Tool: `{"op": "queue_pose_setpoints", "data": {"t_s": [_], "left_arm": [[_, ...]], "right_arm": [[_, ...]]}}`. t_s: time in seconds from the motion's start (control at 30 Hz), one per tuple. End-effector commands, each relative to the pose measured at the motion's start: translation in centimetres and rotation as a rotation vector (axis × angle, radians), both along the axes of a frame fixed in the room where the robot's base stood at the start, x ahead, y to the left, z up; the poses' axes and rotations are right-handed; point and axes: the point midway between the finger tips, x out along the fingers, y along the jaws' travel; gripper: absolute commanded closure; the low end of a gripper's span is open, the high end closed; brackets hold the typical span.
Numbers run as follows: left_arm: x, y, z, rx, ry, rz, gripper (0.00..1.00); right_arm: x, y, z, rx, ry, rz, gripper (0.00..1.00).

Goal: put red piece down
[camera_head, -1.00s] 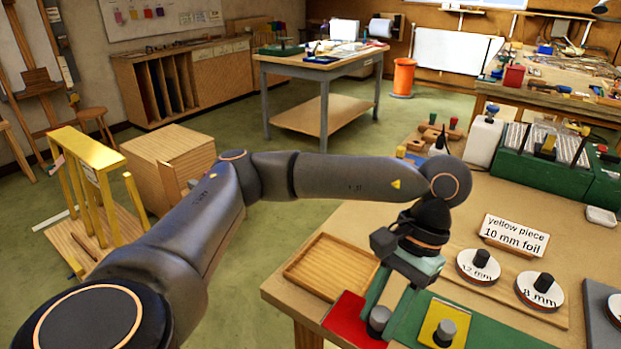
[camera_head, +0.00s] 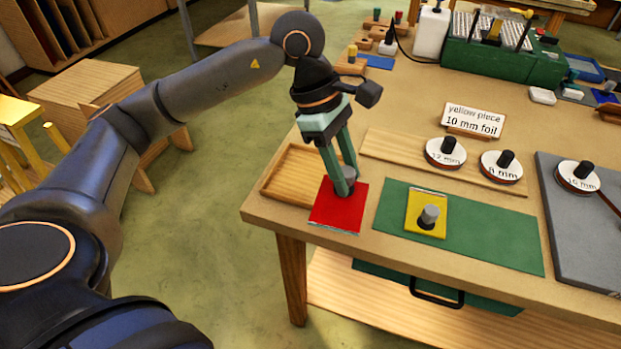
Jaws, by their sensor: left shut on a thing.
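The red piece (camera_head: 335,216) is a flat red square with a grey knob (camera_head: 345,186) on top. My left gripper (camera_head: 345,192) is shut on this knob, fingers pointing down. The red piece is near the front left corner of the workbench, just in front of the wooden tray (camera_head: 279,187) and left of the green mat (camera_head: 475,245). Whether it touches the bench top I cannot tell. The yellow piece (camera_head: 412,221), with its own grey knob, lies on the green mat. My right gripper is not in view.
Foil reels marked 12 mm (camera_head: 436,159) and 8 mm (camera_head: 491,172) sit on a wooden board, by a card reading "yellow piece 10 mm foil" (camera_head: 473,121). Another reel (camera_head: 569,180) is on a grey board (camera_head: 585,232). A green rack (camera_head: 490,66) stands behind.

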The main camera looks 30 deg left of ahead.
Motion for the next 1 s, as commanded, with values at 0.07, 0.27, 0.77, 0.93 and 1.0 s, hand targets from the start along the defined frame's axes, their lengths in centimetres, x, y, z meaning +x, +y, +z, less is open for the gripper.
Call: {"op": "queue_pose_setpoints", "data": {"t_s": [0.07,0.27,0.77,0.93,1.0], "left_arm": [[0.6,-0.2,0.2,-0.001,-0.003,0.163,1.00],[2.2,-0.4,1.0,-0.004,-0.003,0.587,1.00],[5.1,-0.1,3.0,-0.004,0.001,1.437,1.00],[5.3,1.4,2.6,0.000,0.004,1.504,1.00],[5.4,2.9,2.0,0.002,0.005,1.508,1.00]], "right_arm": [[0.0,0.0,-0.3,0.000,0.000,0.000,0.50],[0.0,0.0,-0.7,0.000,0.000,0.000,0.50],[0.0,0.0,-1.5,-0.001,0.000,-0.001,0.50],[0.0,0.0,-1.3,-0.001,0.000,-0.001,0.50],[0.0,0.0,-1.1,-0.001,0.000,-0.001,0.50]]}}
